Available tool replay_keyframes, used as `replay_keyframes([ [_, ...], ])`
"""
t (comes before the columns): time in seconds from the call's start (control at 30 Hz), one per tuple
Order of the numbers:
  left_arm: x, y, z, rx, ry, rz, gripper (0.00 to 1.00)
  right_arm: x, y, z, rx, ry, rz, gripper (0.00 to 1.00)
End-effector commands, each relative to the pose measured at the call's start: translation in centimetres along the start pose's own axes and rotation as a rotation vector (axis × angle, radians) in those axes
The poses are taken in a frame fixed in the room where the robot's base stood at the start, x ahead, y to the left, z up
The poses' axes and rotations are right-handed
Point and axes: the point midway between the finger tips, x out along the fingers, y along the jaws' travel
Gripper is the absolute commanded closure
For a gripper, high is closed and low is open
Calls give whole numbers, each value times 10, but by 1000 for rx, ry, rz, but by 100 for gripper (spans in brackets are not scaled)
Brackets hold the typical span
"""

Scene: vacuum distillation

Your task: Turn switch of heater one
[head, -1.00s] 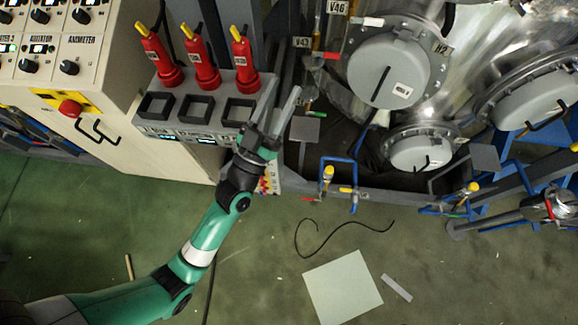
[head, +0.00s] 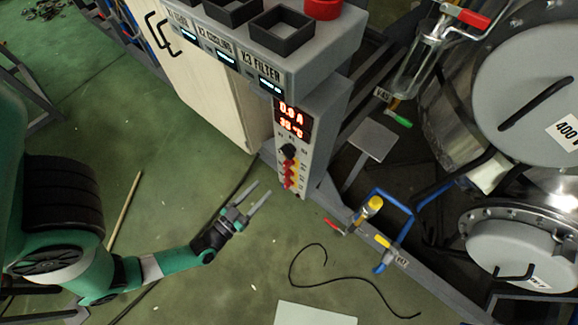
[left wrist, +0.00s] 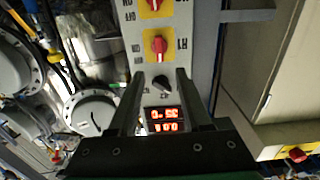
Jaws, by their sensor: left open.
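A narrow grey control panel (head: 308,125) stands upright with a red lit display (head: 292,120), a black knob (head: 289,152) and several red switches (head: 290,176) on yellow plates below it. My left gripper (head: 263,189) is open and empty, a little left of and in front of the lower panel. In the left wrist view, its two fingers (left wrist: 158,75) point toward the panel, with the black knob (left wrist: 161,83) seen between them. A red switch (left wrist: 158,45) shows just past the fingertips, apart from them. My right gripper is not in view.
A cabinet (head: 205,85) stands left of the panel, with a grey shelf of black square holders (head: 281,30) overhead. Blue pipes with a yellow-handled valve (head: 370,207) and metal vessels (head: 540,75) are at the right. Open green floor (head: 200,170) lies around my left arm.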

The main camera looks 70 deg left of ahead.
Motion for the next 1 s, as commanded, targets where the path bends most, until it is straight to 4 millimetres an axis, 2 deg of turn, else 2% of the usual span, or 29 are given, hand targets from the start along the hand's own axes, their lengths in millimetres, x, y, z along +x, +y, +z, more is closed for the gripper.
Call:
replay_keyframes([
  [0.17, -2, -2, 1, 3, -3, -5, 51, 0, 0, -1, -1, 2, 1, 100],
  [0.37, 12, 0, 2, -3, 5, -3, 51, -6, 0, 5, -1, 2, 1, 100],
  [0.47, 25, -3, 3, 1, 3, -10, 51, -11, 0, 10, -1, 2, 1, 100],
  [0.7, 82, -2, 3, 2, 1, -5, 51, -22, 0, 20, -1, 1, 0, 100],
  [0.8, 99, -2, 2, 2, 1, -3, 51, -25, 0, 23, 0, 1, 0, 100],
  [1.0, 114, -2, 1, 2, -4, -3, 51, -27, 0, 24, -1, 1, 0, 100],
])
